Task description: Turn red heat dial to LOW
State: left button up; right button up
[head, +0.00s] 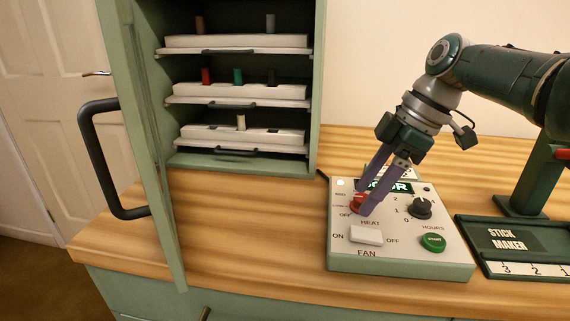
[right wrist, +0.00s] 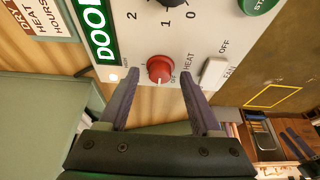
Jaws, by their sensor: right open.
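The red heat dial (head: 355,203) is on the left part of the control panel (head: 400,262), partly hidden by my right gripper (head: 365,207) in the head view. In the right wrist view the red dial (right wrist: 160,69) lies between the two spread fingertips of the right gripper (right wrist: 158,72). The fingers look open, with a gap on both sides of the dial. A pale mark on the dial points toward the gripper side, near the OFF lettering. The LOW lettering is too small to read surely. My left gripper is not in view.
The panel also has a black hours dial (head: 420,207), a white fan switch (head: 366,234) and a green start button (head: 433,242). A stick maker (head: 515,240) stands close on the right. A green cabinet with shelves (head: 240,160) and an open door (head: 150,150) is at left.

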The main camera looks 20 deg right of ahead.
jog(key=shift+r, duration=0.1)
jog(key=shift+s+d+r+p, duration=0.1)
jog(key=shift+d+r+p, duration=0.05)
jog(key=shift+r+p, duration=0.2)
jog(key=p+v, duration=0.1)
jog(key=v, duration=0.8)
jog(key=shift+p, duration=0.4)
